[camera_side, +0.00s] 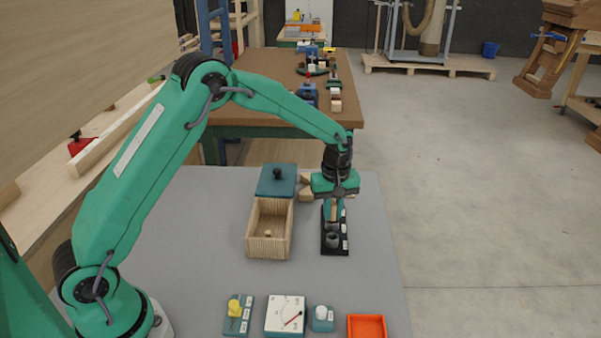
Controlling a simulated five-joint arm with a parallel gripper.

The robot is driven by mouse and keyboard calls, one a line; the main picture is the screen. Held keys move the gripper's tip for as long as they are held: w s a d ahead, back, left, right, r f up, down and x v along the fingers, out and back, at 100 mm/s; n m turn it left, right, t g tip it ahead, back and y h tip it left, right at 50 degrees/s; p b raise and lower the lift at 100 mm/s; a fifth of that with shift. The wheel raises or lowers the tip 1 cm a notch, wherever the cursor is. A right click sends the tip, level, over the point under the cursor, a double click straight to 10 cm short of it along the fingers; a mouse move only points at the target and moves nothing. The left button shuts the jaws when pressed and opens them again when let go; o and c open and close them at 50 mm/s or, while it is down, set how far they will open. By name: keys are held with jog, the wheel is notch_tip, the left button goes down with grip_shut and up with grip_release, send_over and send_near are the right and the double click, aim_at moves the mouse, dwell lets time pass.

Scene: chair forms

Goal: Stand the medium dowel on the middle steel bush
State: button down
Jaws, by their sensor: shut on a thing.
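My gripper (334,207) points down over the black bush block (341,250), at the right of the grey table. It is shut on a light wooden dowel (333,214), which looks upright between the fingers. I take this to be the medium dowel, though its size is hard to judge. Grey steel bushes stand in a row on the block. The nearest bush (332,241) is clear to see. The middle bush (334,228) is right below the dowel. The farther part of the row is hidden by the gripper. I cannot tell whether the dowel touches the middle bush.
A wooden box (251,238) stands open left of the block, with a small wooden piece (267,233) inside. Its teal lid (275,180) lies behind it. Wooden blocks (306,186) are beside the gripper. A yellow-knobbed unit (235,308), a dial meter (286,314) and an orange tray (367,320) line the front.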

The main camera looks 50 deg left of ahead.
jog(key=shift+f, duration=0.35)
jog(key=c, duration=0.7)
grip_release()
jog(key=shift+r, duration=0.15)
jog(key=shift+r, duration=3.4)
